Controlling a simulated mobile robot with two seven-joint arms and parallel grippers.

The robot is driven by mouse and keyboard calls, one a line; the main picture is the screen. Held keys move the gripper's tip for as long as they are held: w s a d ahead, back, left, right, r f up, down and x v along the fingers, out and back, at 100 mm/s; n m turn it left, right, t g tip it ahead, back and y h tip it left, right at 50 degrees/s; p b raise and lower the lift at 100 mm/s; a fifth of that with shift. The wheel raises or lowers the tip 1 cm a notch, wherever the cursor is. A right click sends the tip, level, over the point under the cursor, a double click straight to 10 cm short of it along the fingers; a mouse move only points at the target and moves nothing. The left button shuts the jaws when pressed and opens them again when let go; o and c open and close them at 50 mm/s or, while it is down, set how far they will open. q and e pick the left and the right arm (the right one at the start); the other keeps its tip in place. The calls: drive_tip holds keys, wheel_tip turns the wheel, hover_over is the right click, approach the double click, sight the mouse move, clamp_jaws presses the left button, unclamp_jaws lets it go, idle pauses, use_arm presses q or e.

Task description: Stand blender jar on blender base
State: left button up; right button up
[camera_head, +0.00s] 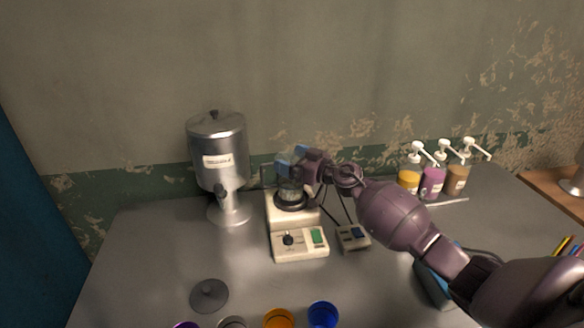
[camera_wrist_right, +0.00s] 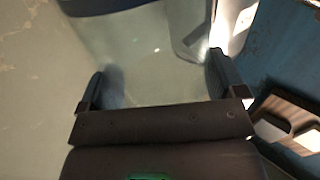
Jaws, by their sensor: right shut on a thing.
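The clear blender jar (camera_head: 288,190) is over the cream blender base (camera_head: 299,243), low against the dark round seat (camera_head: 292,203). It looks about upright. I cannot tell whether it rests fully in the seat or hovers just above it. My right gripper (camera_head: 291,160) is shut on the jar's upper part and partly hides it. In the right wrist view, the see-through jar (camera_wrist_right: 160,62) fills the space between the fingers of the right gripper (camera_wrist_right: 162,85). The base has a dark knob and a green switch on its front. My left gripper is not in view.
A steel dispenser (camera_head: 219,160) stands left of the base. A small switch box (camera_head: 352,237) is at its right. Pump bottles (camera_head: 432,182) stand at the back right. A grey lid (camera_head: 209,295) and several coloured cups (camera_head: 322,314) are at the front. The table's left part is clear.

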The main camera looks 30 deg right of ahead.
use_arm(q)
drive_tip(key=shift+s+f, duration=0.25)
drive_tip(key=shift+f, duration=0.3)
use_arm(e)
drive_tip(key=shift+f, duration=0.35)
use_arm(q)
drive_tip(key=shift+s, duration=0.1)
use_arm(e)
drive_tip(key=shift+f, duration=0.1)
drive_tip(key=o, duration=1.2)
drive_tip(key=shift+f, duration=0.1)
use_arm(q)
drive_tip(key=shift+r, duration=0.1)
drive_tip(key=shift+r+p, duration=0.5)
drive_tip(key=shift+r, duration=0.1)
use_arm(e)
drive_tip(key=shift+v, duration=6.05)
